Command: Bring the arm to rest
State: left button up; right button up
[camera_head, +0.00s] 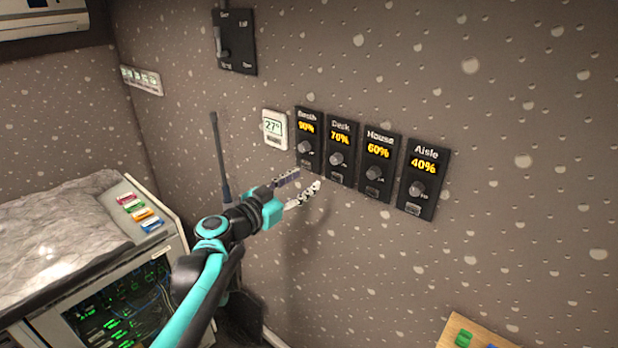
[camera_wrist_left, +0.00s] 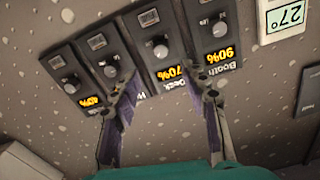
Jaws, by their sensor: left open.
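Four black fader panels hang in a row on the wall: Booth (camera_head: 308,142) at 90%, Desk (camera_head: 341,150) at 70%, House (camera_head: 377,165) at 60% and Aisle (camera_head: 423,182) at 40%. Each has a round knob below its reading. My left gripper (camera_head: 308,180) is open and empty, just below the Booth and Desk panels in the head view. In the left wrist view the panels appear upside down, with Booth (camera_wrist_left: 217,32) and Desk (camera_wrist_left: 165,48) beyond the two spread fingers (camera_wrist_left: 165,90). One finger partly covers the House panel there. My right gripper is not in view.
A thermostat (camera_head: 275,130) reading 27° is left of Booth. A black switch box (camera_head: 235,42) is higher up. A cabinet (camera_head: 160,225) with coloured tags (camera_head: 140,213) stands at left. A wooden board (camera_head: 470,335) is at lower right. The wall below the panels is bare.

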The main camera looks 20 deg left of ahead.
pick_arm(q)
jog(key=s+d+f+n+g+b, duration=0.1)
jog(key=s+d+f+g+b, duration=0.35)
jog(key=f, duration=0.65)
jog(key=s+d+f+g+b, duration=0.2)
jog(key=s+d+f+b, duration=0.4)
jog(key=f, duration=0.4)
jog(key=s+a+f+n+g+y+b, duration=0.1)
jog(key=s+f+n+y+b, duration=0.1)
jog(key=s+f, duration=0.5)
jog(key=s+a+f+n+g+y+b, duration=0.2)
jog(key=s+f+y+b, duration=0.2)
jog(key=s+f, duration=0.3)
notch_tip(320, 180, down, 5)
jog(key=shift+s+f+n+b, duration=0.1)
jog(key=shift+s+n+b, duration=0.3)
jog(key=shift+b, duration=0.35)
